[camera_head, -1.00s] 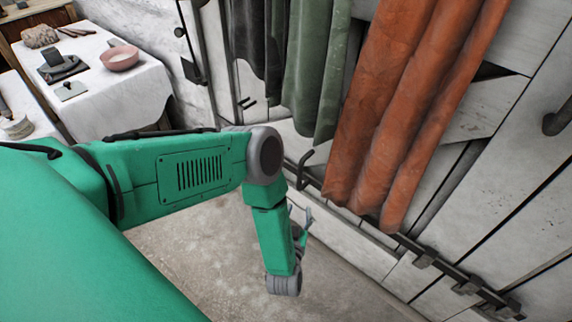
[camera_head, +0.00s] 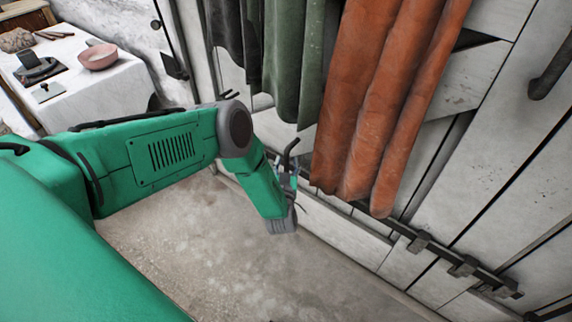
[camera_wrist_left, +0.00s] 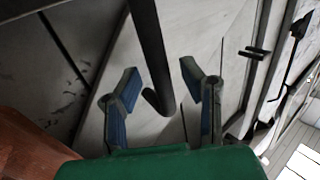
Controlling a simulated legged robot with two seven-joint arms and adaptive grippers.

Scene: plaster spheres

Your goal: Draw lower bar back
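The lower bar (camera_head: 420,243) is a dark metal bar running low across the pale plank door, through brackets. Its left part passes behind the orange curtain, and a bent handle (camera_head: 291,149) shows at its left end. In the left wrist view the dark bar (camera_wrist_left: 150,45) comes down from the top and ends in a short hook. My left gripper (camera_head: 290,178) is beside the handle. In the left wrist view its fingers (camera_wrist_left: 158,75) are spread, one on each side of the bar, with gaps visible. My right gripper is out of view.
Orange curtain (camera_head: 375,110) and green curtain (camera_head: 295,60) hang in front of the door, close to my left gripper. An upper dark handle (camera_head: 550,75) is at the right. A white-covered table (camera_head: 105,90) with a pink bowl (camera_head: 97,57) stands at the left. The floor (camera_head: 200,250) is clear.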

